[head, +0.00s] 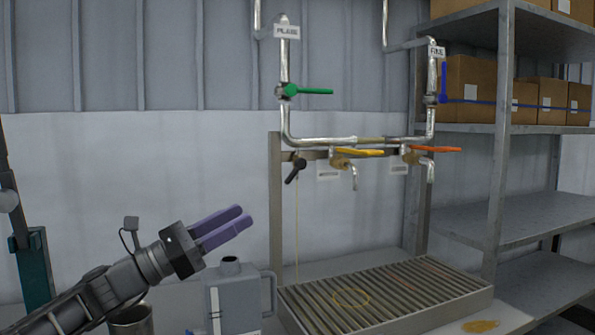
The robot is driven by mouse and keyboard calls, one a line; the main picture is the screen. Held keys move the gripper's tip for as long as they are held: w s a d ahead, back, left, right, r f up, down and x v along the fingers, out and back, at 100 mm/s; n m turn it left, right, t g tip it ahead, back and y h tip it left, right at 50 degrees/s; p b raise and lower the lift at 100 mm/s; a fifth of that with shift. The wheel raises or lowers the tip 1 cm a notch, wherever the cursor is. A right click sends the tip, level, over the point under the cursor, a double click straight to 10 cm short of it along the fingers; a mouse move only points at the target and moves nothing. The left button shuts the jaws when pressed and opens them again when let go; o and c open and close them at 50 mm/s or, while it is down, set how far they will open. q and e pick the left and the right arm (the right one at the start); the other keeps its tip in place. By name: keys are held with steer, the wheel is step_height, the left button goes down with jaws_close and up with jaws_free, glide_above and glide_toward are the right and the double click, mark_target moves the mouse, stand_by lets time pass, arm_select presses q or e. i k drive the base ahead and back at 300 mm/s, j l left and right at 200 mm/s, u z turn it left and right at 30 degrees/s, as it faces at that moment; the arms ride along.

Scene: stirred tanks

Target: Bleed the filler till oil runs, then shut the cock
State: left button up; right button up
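A steel pipe rig stands over a slatted drip tray (470,293). Its left riser has a green-handled valve (315,91), its right riser a blue-handled one (444,84). Below are a yellow-handled cock (358,152) and an orange-handled cock (432,149), both with handles along the pipe. A small black-handled cock (295,171) sits at the left end. A thin yellowish thread (296,230), like oil, drops from it to the tray. My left gripper (245,215), purple-fingered, is left of the rig and below the cocks, touching nothing; its fingers look close together. My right gripper is not in view.
A grey jug (232,293) with a handle stands below my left gripper, left of the tray. A metal cup (131,320) is further left. A yellow ring (351,298) shows on the slats, a yellowish spill (480,326) beside the tray. Shelves with boxes (470,85) bound the right.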

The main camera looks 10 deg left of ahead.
mark_target(293, 174)
steer(key=i, duration=0.85)
